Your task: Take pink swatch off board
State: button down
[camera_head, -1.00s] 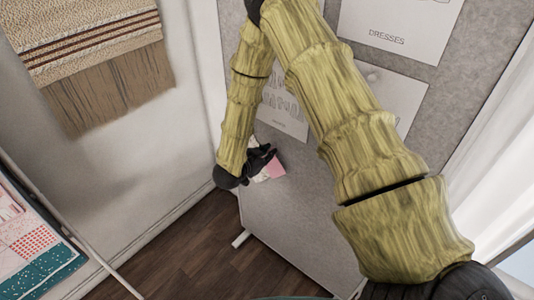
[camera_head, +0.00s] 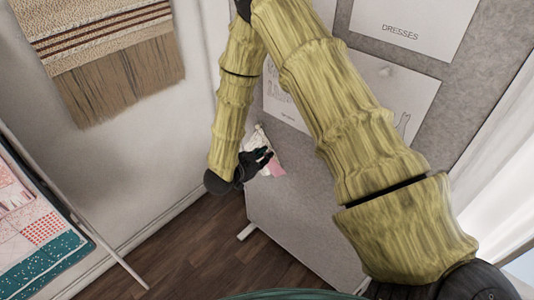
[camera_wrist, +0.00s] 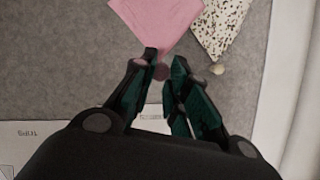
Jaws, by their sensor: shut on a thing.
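The pink swatch (camera_wrist: 160,18) hangs point toward my gripper in the wrist view; its far part is cut off by the frame. In the head view, the pink swatch (camera_head: 277,170) shows just beyond my dark fingers. My gripper (camera_wrist: 164,68) is shut on a small round dull-pink pin (camera_wrist: 161,73) at the swatch's corner. I cannot tell whether the swatch touches the grey board (camera_wrist: 60,60) or stands clear of it. My gripper (camera_head: 264,156) is in front of the board's lower left part in the head view.
A speckled white swatch (camera_wrist: 220,25) hangs beside the pink one, with a pale pin (camera_wrist: 217,69) at its corner. Paper sheets (camera_head: 402,28) are on the board. A fringed textile (camera_head: 112,55) hangs at left, and a quilt (camera_head: 35,225) is at lower left.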

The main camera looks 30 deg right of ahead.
jog(key=shift+s+a, duration=0.3)
jog(key=shift+a, duration=0.6)
jog(key=shift+s+a, duration=0.3)
jog(key=shift+a, duration=0.6)
